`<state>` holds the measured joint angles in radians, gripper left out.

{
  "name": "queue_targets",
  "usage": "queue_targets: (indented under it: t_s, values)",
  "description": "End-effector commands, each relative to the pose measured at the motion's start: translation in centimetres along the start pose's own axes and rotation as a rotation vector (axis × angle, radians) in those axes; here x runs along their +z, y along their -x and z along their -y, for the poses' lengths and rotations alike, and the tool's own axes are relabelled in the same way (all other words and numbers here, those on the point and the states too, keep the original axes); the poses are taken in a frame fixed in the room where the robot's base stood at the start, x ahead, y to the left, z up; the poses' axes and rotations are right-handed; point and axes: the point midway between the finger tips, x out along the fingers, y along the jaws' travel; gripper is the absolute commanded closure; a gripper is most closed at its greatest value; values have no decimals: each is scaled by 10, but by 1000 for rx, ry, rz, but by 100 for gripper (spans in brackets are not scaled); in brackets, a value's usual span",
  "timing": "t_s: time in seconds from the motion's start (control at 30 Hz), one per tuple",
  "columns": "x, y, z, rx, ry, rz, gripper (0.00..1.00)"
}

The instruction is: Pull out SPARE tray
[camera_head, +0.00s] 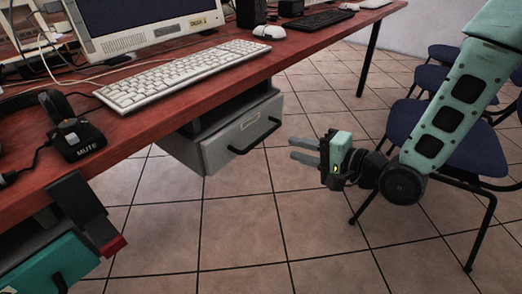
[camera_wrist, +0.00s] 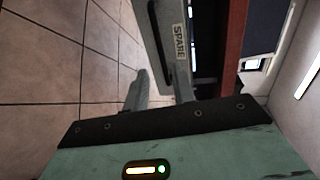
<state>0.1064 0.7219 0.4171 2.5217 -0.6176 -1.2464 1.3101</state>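The SPARE tray (camera_head: 222,152) is a grey drawer under the red desk, with a pale label and a black bar handle (camera_head: 254,136) on its front. In the wrist view the label (camera_wrist: 180,42) reads SPARE on the grey front. My gripper (camera_head: 291,148) is to the right of the tray, its two grey fingers pointing left towards the handle, apart from it in the head view. The fingers (camera_wrist: 160,82) are spread with a gap between them and hold nothing. In the wrist view the right finger overlaps the tray front; contact cannot be told.
A teal drawer (camera_head: 40,262) hangs under the desk (camera_head: 150,80) at lower left, with a dark red-tipped bracket (camera_head: 88,212) beside it. A keyboard (camera_head: 180,75), a monitor and a MUTE device (camera_head: 72,135) stand on top. Blue chairs (camera_head: 450,140) are at right. Tiled floor is clear below.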

Motion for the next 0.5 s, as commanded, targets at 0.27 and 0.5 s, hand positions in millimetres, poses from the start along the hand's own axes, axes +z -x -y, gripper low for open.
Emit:
queue_targets:
  t_s: [0.27,0.5]
  values:
    - [1,-62,-2,-3,1,3,74]
    - [0,-100,-2,0,1,1,74]
